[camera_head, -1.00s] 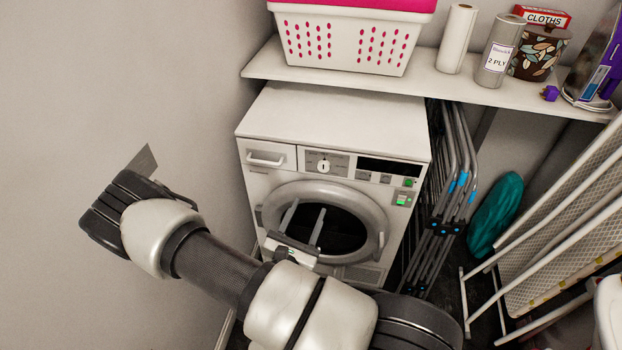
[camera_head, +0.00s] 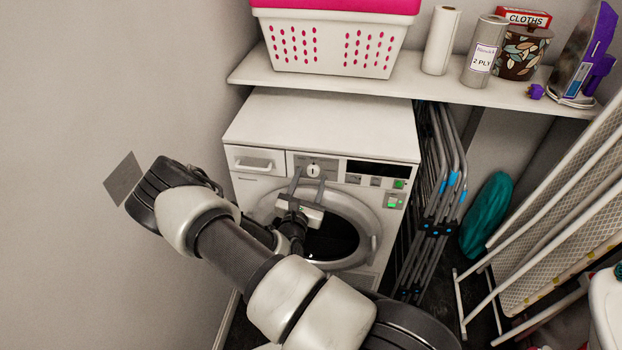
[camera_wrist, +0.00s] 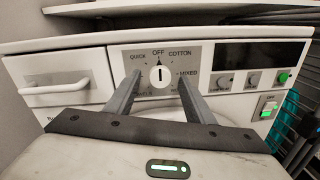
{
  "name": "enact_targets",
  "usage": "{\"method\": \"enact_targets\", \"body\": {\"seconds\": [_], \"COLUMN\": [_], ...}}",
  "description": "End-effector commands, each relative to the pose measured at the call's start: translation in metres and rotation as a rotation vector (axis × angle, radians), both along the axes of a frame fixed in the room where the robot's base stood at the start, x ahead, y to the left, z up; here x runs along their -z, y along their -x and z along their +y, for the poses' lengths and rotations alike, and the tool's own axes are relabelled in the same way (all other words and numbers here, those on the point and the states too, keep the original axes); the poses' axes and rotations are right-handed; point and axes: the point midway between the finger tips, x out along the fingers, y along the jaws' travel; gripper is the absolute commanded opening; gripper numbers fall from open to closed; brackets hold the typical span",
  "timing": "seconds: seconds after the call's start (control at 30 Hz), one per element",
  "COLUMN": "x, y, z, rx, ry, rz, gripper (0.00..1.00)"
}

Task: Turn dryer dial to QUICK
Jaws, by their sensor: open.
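The white dryer (camera_head: 320,130) stands under a shelf. Its round white dial (camera_head: 314,170) sits on a grey panel at the top front, and it also shows in the wrist view (camera_wrist: 160,77). The labels around the dial include OFF at the top, QUICK at upper left, COTTON at upper right and MIXED at right. The dial's dark mark is upright, in line with OFF. My gripper (camera_head: 313,172) is open in front of the dial, with one finger on each side of it in the wrist view (camera_wrist: 157,88). I cannot tell whether the fingers touch the dial.
A drawer with a handle (camera_wrist: 60,88) is left of the dial. A dark display (camera_wrist: 260,54) and lit green buttons are at right. The round door (camera_head: 368,225) is below. A folded rack (camera_head: 440,185) stands close on the right, and a wall on the left.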

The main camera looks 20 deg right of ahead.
Motion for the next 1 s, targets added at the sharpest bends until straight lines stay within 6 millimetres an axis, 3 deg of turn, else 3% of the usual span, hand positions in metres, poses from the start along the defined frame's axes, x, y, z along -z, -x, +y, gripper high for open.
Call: {"method": "enact_targets", "body": {"seconds": [0.47,0.7,1.0], "x": [-0.0001,-0.0001,-0.0008], "y": [-0.0116,-0.0114,-0.0114], "z": [-0.0095,-0.0095,-0.0094], "rx": [0.001,0.001,0.001], "ry": [0.000,0.000,0.029], "rz": [0.000,0.000,0.020], "gripper": [0.49,0.08,0.08]}}
